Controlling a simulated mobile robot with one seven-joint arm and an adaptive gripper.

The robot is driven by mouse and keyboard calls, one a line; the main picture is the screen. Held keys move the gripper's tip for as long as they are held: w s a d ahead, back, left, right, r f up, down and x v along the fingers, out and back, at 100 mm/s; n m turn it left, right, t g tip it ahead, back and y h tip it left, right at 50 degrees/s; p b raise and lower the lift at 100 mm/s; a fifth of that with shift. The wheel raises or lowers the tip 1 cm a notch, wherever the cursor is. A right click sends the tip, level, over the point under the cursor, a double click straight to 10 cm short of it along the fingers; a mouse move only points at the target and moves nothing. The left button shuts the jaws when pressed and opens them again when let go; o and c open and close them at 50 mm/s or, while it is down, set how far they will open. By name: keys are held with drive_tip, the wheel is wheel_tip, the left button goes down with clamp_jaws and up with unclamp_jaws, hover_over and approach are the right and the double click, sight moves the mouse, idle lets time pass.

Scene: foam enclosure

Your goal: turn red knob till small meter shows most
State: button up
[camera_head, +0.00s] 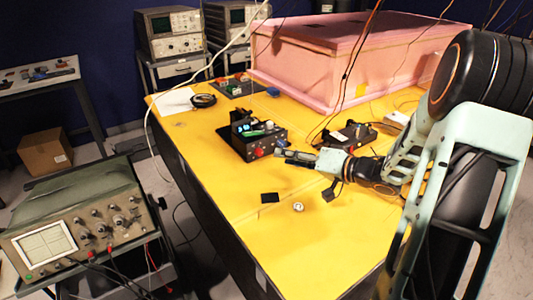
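A small black box (243,146) stands on the yellow table, with a red knob (259,152) low on its near face. Bluish and green parts sit on top of the box, and a dark upright piece rises at its back. I cannot make out a meter's face or any reading. My gripper (279,152) reaches in from the right, its dark fingers pointing left at the red knob, just short of it or close beside it. I cannot tell whether they touch it. The gap between the fingers is too small to judge.
The yellow table (230,205) is mostly clear in front. A black square (270,197) and a small round metal piece (298,207) lie there. Another dark device (352,133) with cables stands behind my gripper. A pink foam enclosure (345,60) fills the back. An oscilloscope (85,222) stands at left.

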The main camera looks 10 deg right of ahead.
sight(262, 152)
drive_tip(key=b+x, duration=0.1)
drive_tip(key=x, duration=0.8)
drive_tip(key=shift+c, duration=0.6)
clamp_jaws()
